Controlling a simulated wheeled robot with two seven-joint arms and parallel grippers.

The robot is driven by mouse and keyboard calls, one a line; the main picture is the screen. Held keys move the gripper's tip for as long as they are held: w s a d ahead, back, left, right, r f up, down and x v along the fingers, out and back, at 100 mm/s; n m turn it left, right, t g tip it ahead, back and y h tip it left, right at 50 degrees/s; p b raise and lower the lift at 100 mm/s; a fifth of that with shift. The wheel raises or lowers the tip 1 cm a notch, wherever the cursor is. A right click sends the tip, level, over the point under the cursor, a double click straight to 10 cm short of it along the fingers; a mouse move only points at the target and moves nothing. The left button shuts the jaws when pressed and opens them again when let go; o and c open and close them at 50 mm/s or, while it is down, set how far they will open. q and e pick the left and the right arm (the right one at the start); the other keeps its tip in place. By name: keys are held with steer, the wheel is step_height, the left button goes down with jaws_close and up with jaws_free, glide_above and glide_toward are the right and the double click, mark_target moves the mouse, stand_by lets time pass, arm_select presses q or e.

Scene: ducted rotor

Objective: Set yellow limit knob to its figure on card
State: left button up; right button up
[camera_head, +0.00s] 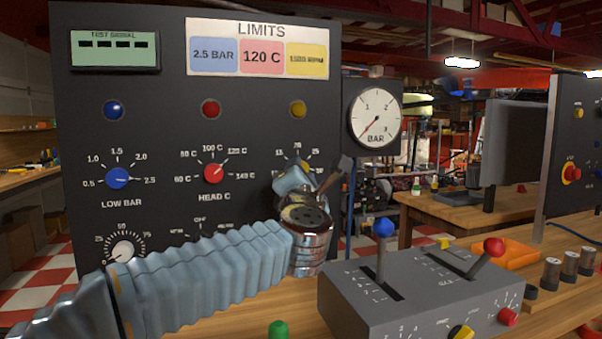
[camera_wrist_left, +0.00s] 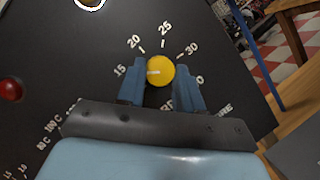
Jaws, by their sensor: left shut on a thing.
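The yellow limit knob (camera_wrist_left: 160,70) sits on the dark panel with 15, 20, 25 and 30 around it in the left wrist view. Its white mark points left, toward the 15. My left gripper (camera_wrist_left: 160,90) has one finger on each side of the knob and is shut on it. In the head view, my left gripper (camera_head: 308,182) hides most of the knob. The LIMITS card (camera_head: 258,47) is at the panel's top, with 2.5 BAR on blue, 120 C on red and a yellow field whose figure is too blurred to read surely. My right gripper is out of view.
A blue knob (camera_head: 117,178) and a red knob (camera_head: 213,174) are left of my gripper. A BAR gauge (camera_head: 376,113) is at the panel's right. A grey lever box (camera_head: 420,295) with blue and red lever balls stands in front, right of my left arm.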

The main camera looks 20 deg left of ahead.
arm_select(q)
steer(key=o, duration=1)
steer(key=shift+o, duration=0.2)
steer(key=b+v, duration=0.3)
steer(key=v, duration=1)
steer(key=shift+s, duration=0.4)
steer(key=shift+d+f, duration=0.1)
